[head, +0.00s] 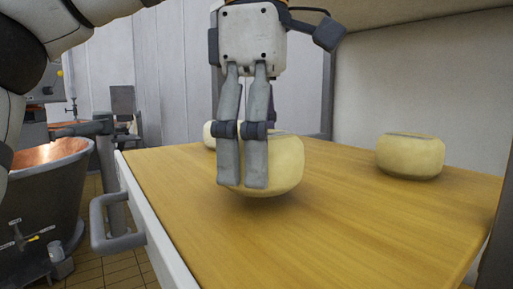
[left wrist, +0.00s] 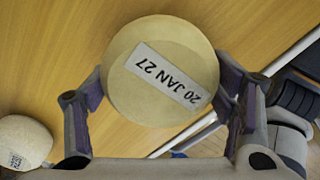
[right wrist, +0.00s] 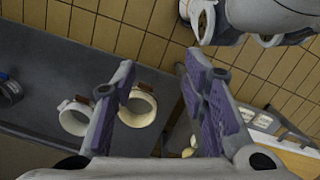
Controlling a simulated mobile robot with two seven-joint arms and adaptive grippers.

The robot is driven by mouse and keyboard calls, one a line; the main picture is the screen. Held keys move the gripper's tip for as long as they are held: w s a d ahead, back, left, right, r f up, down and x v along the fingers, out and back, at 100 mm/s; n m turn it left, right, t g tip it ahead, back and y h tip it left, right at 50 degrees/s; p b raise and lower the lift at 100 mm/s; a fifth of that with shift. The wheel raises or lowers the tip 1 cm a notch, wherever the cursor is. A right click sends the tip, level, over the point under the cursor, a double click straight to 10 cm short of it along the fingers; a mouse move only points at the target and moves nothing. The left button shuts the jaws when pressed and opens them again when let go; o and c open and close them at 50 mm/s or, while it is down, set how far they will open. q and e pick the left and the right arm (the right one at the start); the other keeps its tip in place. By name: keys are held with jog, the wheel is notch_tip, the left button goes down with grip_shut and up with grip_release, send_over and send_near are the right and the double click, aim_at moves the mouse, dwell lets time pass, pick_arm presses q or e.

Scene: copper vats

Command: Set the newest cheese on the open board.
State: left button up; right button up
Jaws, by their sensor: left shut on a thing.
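My left gripper (head: 243,182) points down and is shut on a pale yellow cheese wheel (head: 284,165). The left wrist view shows this cheese (left wrist: 160,100) between the two fingers, with a white label reading "20 JAN 27" on top. It is over the wooden board (head: 345,230); I cannot tell whether its underside touches. A second cheese (head: 410,157) sits on the board at the right. A third cheese (head: 209,134) is partly hidden behind the gripper. One labelled cheese (left wrist: 24,143) shows in the left wrist view, its date too small to read. My right gripper (right wrist: 165,90) is open and empty.
A grey metal handle (head: 112,220) juts from the board's left side. A copper vat (head: 45,180) stands on the tiled floor at the left. The board's front right is clear.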

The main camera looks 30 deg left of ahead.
pick_arm(q)
jog(key=shift+f, duration=0.75)
dwell(0.6)
jog(key=o, duration=1.6)
